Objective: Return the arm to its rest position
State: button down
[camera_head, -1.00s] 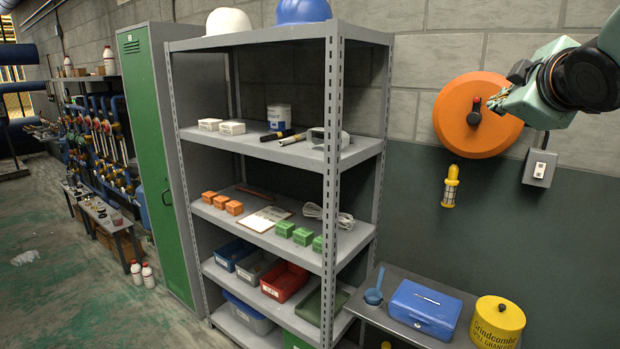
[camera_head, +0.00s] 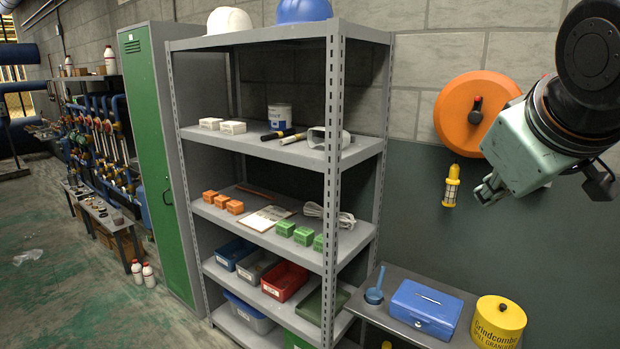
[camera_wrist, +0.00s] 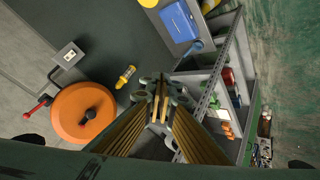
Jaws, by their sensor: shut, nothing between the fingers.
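My gripper (camera_head: 490,190) is at the right of the head view, in front of the wall, below and right of the orange round reel. Its fingers point down and left, and my wrist covers part of the reel. In the wrist view my gripper (camera_wrist: 160,105) shows its fingers together, with nothing between them. It touches nothing that I can see.
The orange reel (camera_head: 462,115) hangs on the wall, with a yellow lamp (camera_head: 451,187) below it. A grey shelf unit (camera_head: 331,200) stands to the left. A low table holds a blue box (camera_head: 425,308) and a yellow tin (camera_head: 497,322). Open floor (camera_head: 60,285) lies at far left.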

jog(key=s+a+f+m+g, duration=0.1)
jog(key=s+a+f, duration=0.2)
jog(key=s, duration=0.5)
jog(key=s+a+f+m+g+y, duration=0.1)
jog(key=s+a+f+g, duration=0.1)
jog(key=s, duration=0.6)
jog(key=s+a+f+m+g+y, duration=0.1)
jog(key=s+a+f+g, duration=0.1)
jog(key=s+a+f, duration=0.2)
jog(key=s+f, duration=0.2)
jog(key=s, duration=0.2)
jog(key=shift+s+a+m, duration=0.2)
jog(key=shift+a+m, duration=0.1)
jog(key=shift+a, duration=0.1)
jog(key=shift+w, duration=0.1)
